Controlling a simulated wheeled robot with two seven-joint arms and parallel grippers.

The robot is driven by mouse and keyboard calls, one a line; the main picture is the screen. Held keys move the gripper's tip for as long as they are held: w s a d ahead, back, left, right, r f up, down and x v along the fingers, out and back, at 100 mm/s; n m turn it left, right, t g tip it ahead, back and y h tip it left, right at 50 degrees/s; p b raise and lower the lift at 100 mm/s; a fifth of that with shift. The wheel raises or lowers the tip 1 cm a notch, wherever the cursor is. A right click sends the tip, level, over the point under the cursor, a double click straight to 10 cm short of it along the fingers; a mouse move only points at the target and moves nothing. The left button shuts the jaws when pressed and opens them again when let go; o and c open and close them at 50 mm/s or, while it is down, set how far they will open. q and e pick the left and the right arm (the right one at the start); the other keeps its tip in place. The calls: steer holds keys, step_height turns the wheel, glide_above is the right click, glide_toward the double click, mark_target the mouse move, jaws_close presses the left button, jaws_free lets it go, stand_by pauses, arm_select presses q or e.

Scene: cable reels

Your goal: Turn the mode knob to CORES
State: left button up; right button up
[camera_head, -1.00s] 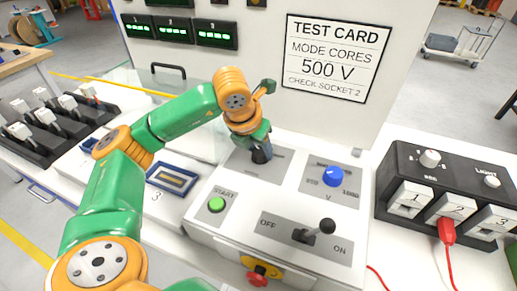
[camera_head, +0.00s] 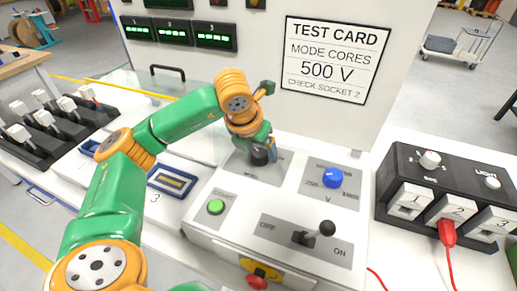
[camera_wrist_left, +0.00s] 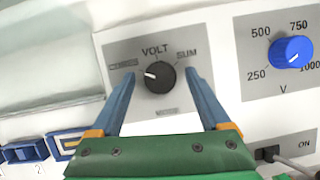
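The black mode knob (camera_wrist_left: 160,77) sits on a grey plate on the white panel. Its white pointer mark faces left and slightly up, toward the left label (camera_wrist_left: 122,66), which is hard to read and partly beside a finger. VOLT is above the knob and SUM is at upper right; a label below is blurred. My left gripper (camera_wrist_left: 158,88) is open, with one blue finger on each side of the knob and visible gaps to it. In the head view my left gripper (camera_head: 262,152) is over the knob (camera_head: 259,158) and partly hides it. My right gripper is not in view.
A blue voltage knob (camera_head: 332,178) is right of the mode knob. A green START button (camera_head: 215,207) and an OFF/ON lever (camera_head: 326,229) are nearer the front. The test card (camera_head: 334,58) reads MODE CORES, 500 V. A black socket box (camera_head: 455,185) stands at right.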

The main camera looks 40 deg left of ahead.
arm_select(q)
steer(key=shift+r, duration=0.1)
steer(key=v, duration=0.7)
steer(key=shift+b, duration=0.35)
